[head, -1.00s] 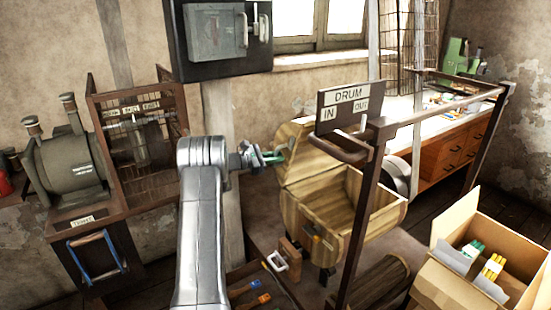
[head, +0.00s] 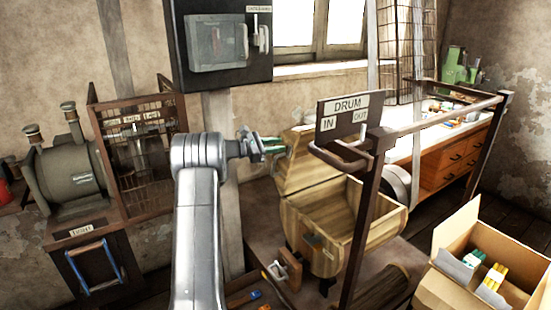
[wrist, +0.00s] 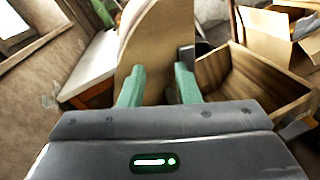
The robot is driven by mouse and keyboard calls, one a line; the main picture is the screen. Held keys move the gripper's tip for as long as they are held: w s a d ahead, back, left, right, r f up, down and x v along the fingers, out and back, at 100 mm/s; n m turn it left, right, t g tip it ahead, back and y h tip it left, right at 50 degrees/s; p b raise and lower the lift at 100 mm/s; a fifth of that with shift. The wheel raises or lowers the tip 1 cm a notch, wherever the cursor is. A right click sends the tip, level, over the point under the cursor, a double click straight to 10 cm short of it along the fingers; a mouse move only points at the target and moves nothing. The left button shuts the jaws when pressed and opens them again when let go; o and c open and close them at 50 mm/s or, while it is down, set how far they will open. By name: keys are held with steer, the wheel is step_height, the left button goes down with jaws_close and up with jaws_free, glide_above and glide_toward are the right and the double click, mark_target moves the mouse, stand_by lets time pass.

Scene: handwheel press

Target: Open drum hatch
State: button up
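My gripper (head: 275,147) is at the hatch's upper left edge. In the wrist view, its two green fingers (wrist: 158,85) stand apart, with the wooden hatch (wrist: 155,50) showing between and beyond them. The open drum (wrist: 250,85) shows to the right there. I cannot tell whether the fingers touch the hatch.
A dark post carries the DRUM IN/OUT sign (head: 343,115) and a rail in front of the drum. An open cardboard box (head: 445,290) stands at lower right. A grey machine (head: 68,172) is at left, and a dark wall box (head: 218,45) hangs above my arm.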

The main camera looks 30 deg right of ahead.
steer(key=shift+r, duration=0.85)
